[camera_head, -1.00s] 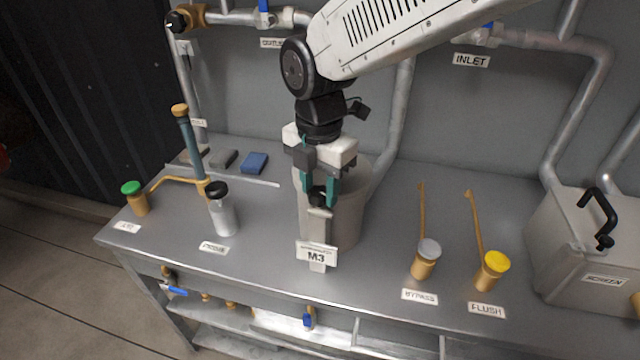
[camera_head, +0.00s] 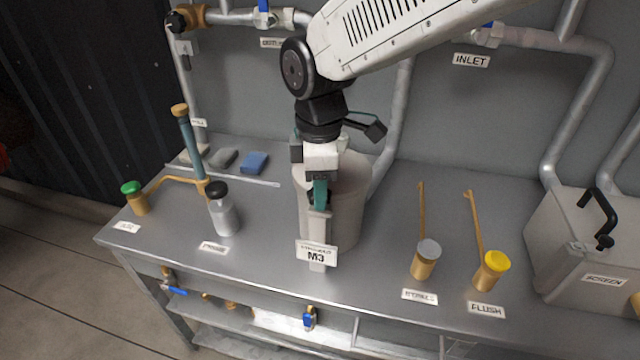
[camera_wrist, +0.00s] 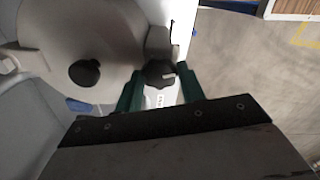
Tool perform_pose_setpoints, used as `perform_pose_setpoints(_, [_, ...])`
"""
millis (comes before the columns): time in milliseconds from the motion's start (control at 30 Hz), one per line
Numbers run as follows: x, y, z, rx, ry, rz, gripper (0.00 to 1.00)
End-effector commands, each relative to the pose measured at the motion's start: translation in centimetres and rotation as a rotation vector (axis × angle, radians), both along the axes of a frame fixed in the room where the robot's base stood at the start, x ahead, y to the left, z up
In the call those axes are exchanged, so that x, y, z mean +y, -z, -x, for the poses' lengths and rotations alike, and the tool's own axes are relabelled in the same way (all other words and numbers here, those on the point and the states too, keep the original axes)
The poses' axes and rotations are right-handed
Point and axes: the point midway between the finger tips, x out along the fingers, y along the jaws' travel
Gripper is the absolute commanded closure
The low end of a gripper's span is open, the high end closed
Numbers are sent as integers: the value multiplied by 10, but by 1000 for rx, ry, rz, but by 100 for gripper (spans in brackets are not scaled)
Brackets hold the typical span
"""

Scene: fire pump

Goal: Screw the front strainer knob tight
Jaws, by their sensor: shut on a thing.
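The strainer (camera_head: 345,205) is a grey cylinder on the bench with a post and an M3 label (camera_head: 316,254) at its front. The front strainer knob (camera_wrist: 158,73) is black with a pale mark and shows between the green fingers in the wrist view. My gripper (camera_head: 319,196) points down at the top of the front post and is shut on this knob. In the head view the fingers mostly hide the knob. A second black knob (camera_wrist: 84,72) sits on the strainer lid (camera_wrist: 75,35), apart from my gripper.
A grey bottle with a black cap (camera_head: 222,212) and a green-capped fitting (camera_head: 134,197) stand to the left. Bypass (camera_head: 425,260) and flush (camera_head: 491,270) valves stand to the right. A screen box (camera_head: 585,255) is at the far right. Pipes run along the back wall.

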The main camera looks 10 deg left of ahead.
Motion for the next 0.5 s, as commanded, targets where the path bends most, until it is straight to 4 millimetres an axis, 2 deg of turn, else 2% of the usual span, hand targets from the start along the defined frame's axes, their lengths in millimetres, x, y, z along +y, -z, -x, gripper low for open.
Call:
perform_pose_setpoints(233, [0,-1,0,-2,121,-1,84])
perform_pose_setpoints(500, [0,-1,0,-2,176,-1,84])
